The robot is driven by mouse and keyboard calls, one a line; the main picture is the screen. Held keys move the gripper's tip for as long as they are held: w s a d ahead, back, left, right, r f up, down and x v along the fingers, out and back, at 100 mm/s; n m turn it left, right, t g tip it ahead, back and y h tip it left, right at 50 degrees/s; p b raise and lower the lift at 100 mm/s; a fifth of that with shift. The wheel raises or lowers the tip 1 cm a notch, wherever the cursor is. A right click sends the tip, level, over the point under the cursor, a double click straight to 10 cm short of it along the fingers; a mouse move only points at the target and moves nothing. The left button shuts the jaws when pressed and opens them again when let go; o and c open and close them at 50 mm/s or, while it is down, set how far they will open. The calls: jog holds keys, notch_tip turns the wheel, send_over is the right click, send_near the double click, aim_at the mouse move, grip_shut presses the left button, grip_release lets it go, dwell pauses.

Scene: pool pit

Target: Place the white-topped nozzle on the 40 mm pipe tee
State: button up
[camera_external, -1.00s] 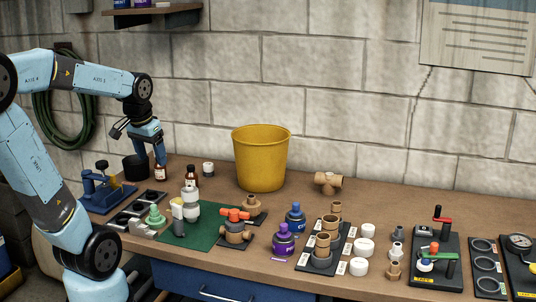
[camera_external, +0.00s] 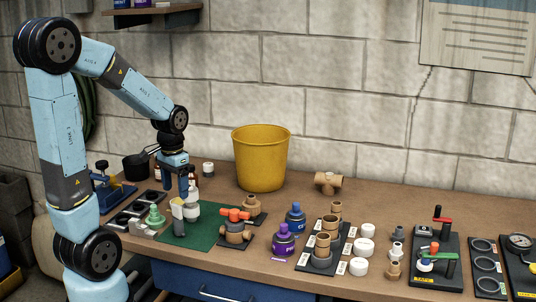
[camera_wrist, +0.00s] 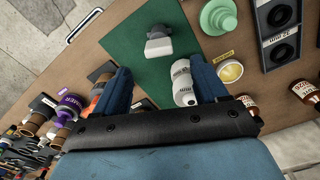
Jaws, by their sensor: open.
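A white and grey fitting (camera_external: 193,209), the likeliest white-topped nozzle, stands on the green mat. In the wrist view this white cylinder (camera_wrist: 183,85) lies between my fingers, closer to the right one; I cannot tell if they touch. My gripper (camera_external: 187,194) is open, pointing down over the mat, and its two blue fingers (camera_wrist: 160,70) are spread apart. A tan tee-shaped fitting (camera_external: 328,182) lies at the back of the bench, right of the bucket. No 40 mm marking can be read on it. Small white-topped fittings (camera_external: 396,250) also stand at the right.
A green stepped piece (camera_external: 155,216) is to the left. An orange-handled valve (camera_external: 235,230) and purple bottle (camera_external: 283,240) stand right. The yellow bucket (camera_external: 260,160) is tall.

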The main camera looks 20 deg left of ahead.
aim_at(176, 205)
jog(key=shift+s+f, duration=0.15)
jog(key=shift+f, duration=3.45)
grip_shut()
jog(key=shift+r, duration=0.1)
